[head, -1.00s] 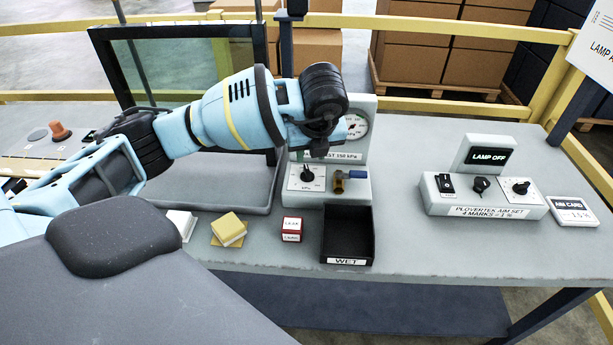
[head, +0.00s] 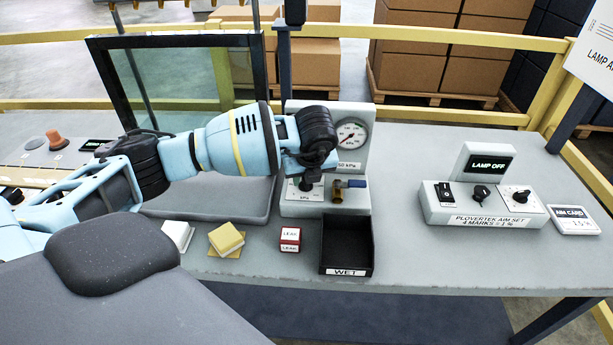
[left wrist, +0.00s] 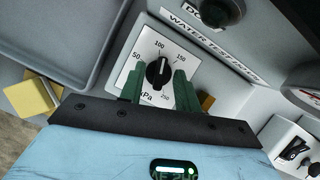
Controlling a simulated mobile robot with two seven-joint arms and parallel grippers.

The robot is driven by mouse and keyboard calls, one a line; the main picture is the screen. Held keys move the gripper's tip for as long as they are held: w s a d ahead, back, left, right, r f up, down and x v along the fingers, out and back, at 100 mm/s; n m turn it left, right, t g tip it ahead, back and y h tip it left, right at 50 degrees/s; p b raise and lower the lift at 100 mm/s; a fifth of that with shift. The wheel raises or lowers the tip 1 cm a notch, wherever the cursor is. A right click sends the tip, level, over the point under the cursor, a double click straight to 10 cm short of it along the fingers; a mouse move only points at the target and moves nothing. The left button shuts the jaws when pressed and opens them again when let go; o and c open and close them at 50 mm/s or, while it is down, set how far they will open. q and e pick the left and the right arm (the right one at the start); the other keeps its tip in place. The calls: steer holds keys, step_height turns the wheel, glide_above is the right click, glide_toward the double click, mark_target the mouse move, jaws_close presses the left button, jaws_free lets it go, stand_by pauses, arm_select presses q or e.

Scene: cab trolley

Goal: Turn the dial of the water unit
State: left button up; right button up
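The water unit (head: 362,105) is a grey housing with a round pressure gauge (head: 350,134), standing on the bench. Its dial is a black knob on a white scale plate; in the head view my wrist partly covers it. In the left wrist view the black dial (left wrist: 158,73) shows clearly, its white mark pointing roughly toward 100. My left gripper (left wrist: 160,84) is open, its green fingers apart on either side of the dial. I cannot tell whether they touch it. The fingers are mostly hidden in the head view. My right gripper is not in view.
A blue-handled brass valve (head: 343,187) sits right of the dial. A black WET tray (head: 347,271), a red-and-white block (head: 290,239) and a yellow sponge-like block (head: 226,238) lie in front. The lamp unit (head: 483,203) stands right, with clear bench between.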

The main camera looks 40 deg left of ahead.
arm_select(q)
jaws_close()
